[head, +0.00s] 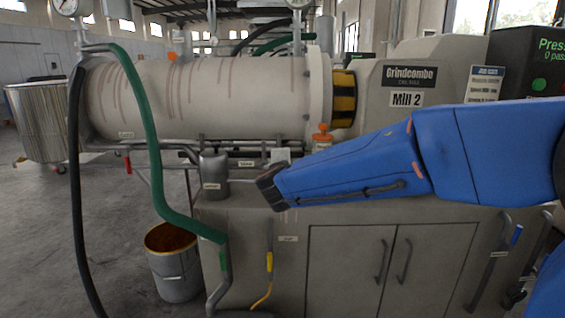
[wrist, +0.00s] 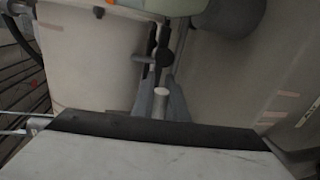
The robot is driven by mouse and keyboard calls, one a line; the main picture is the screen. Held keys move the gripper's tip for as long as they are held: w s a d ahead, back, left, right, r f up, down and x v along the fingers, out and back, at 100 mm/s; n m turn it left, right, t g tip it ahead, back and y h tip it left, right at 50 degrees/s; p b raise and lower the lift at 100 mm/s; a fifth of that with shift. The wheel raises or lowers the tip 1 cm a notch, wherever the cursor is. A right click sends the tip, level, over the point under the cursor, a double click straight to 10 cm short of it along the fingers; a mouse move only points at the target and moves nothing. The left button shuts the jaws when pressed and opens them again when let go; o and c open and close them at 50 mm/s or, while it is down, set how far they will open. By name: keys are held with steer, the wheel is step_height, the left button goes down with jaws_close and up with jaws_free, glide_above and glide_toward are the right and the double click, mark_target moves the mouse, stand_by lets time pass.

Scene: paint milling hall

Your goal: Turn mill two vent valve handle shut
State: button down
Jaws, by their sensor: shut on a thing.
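Mill 2 (head: 205,98) is a long, pale horizontal drum on a beige cabinet in the head view. My arm reaches in from the right. Its dark end (head: 268,188) is in front of the pipework below the drum, and the fingers are hard to make out there. In the wrist view the two grey fingers of my gripper (wrist: 160,92) are shut on a pale, round-ended bar (wrist: 161,104), which appears to be the valve handle. Dark fittings (wrist: 160,52) lie just beyond the fingertips. The valve's body and exact handle angle cannot be made out.
A green hose (head: 150,140) and a black hose (head: 76,190) hang at the left. A bucket (head: 175,265) stands on the floor by the cabinet. A yellow-handled valve (head: 270,262) is lower down. A grey pot (head: 214,170) sits left of my arm's end.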

steer(key=shift+f+m, duration=0.3)
stand_by(0.5)
steer(key=c, duration=1.8)
jaws_free()
steer(key=shift+o, duration=0.2)
steer(key=shift+s, duration=0.1)
steer(key=s+r, duration=0.3)
steer(key=s, duration=1.4)
steer(key=shift+a+r, duration=0.2)
steer(key=shift+a, duration=0.05)
